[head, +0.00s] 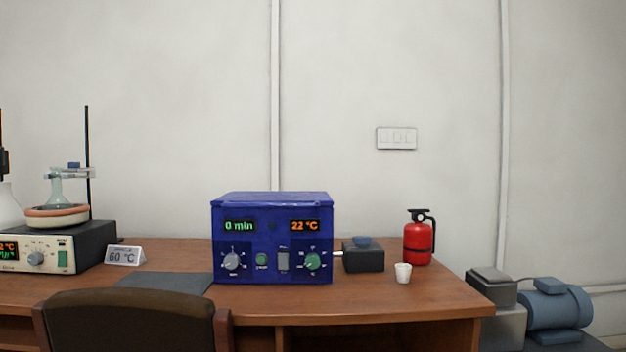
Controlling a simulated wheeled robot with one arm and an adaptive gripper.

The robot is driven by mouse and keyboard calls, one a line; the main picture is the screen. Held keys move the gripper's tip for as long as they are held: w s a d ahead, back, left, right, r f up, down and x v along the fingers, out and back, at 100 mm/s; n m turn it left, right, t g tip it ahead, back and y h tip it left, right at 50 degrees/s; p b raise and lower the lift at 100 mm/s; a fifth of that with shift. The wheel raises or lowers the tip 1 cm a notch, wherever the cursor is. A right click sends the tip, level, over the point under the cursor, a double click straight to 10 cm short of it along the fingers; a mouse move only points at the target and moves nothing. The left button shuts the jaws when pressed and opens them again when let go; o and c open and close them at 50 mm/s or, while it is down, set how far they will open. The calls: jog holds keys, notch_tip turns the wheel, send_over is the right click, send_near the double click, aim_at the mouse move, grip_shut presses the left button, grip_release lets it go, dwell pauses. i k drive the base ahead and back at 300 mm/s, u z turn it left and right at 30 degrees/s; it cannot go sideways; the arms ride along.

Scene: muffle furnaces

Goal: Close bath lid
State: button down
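A blue box-shaped unit (272,215) stands on the wooden table in the head view. It has a "0 min" display, a "22 °C" display, knobs and switches on its front. I take it as the bath, but no label confirms this. Its top (272,197) looks flat and is seen nearly edge-on, so I cannot tell whether a lid there is open or shut. No raised lid shows above it. My gripper is not in view.
The table (375,290) also holds a hotplate unit (90,240) with a flask, a "60 °C" sign (125,256), a dark flat panel (165,281), a small dark box (363,259), a white cup (403,273) and a red extinguisher (417,243). A chair (130,318) stands in front.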

aim_at(279, 200)
jog(key=u, duration=0.1)
jog(key=i, duration=0.8)
jog(key=u, duration=1.15)
jog(key=i, duration=0.6)
jog(key=u, duration=0.7)
